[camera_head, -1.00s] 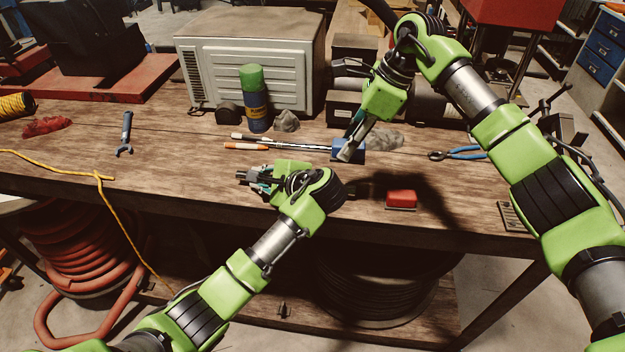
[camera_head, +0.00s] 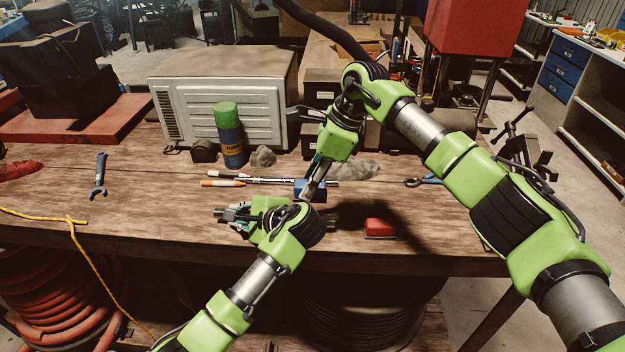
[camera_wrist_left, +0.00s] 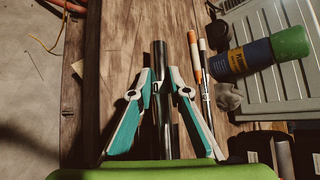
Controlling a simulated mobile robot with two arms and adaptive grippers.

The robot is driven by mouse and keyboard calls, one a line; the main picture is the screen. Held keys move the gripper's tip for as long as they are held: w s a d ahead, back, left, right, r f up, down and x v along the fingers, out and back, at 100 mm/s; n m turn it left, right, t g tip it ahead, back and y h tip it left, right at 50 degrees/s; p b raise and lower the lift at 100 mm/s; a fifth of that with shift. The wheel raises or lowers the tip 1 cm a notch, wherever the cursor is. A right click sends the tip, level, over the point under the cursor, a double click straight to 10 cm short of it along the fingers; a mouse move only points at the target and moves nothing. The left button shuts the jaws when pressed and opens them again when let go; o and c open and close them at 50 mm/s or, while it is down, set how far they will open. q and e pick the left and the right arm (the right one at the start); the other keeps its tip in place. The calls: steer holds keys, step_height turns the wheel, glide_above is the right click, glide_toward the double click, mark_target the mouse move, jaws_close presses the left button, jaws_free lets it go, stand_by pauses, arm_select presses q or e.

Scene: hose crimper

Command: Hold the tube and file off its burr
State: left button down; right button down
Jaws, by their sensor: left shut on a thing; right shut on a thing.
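My left gripper (camera_head: 226,214) is shut on a dark, thin tube (camera_wrist_left: 160,62) low over the front of the bench. In the left wrist view the tube stands out lengthwise between its teal and white fingers. My right gripper (camera_head: 308,194) points down, its fingers shut on a blue block-like part (camera_head: 318,187), which looks like the handle of the file. A thin grey shaft (camera_head: 275,181) shows to its left, behind the left gripper; I cannot tell clearly whether it belongs to the file. The tube and file look apart. The tube's burr is too small to see.
An orange marker (camera_head: 222,184) lies behind the left gripper. A blue can with green cap (camera_head: 230,136), a grey machine (camera_head: 222,98) and crumpled rags stand behind. A red block (camera_head: 380,228) sits at front right, a wrench (camera_head: 99,176) at left. Bench front centre is partly shadowed.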

steer(key=shift+f, duration=2.7)
steer(key=shift+d+f, duration=0.45)
steer(key=shift+f, duration=0.15)
steer(key=shift+s+d, duration=0.2)
steer(key=shift+d, duration=2.45)
steer(key=shift+w+a, duration=0.2)
steer(key=shift+a, duration=3)
steer(key=shift+d+r, duration=0.1)
steer(key=shift+r, duration=3.95)
arm_select(q)
steer(key=c, duration=1.8)
jaws_free()
steer(key=shift+c, duration=0.2)
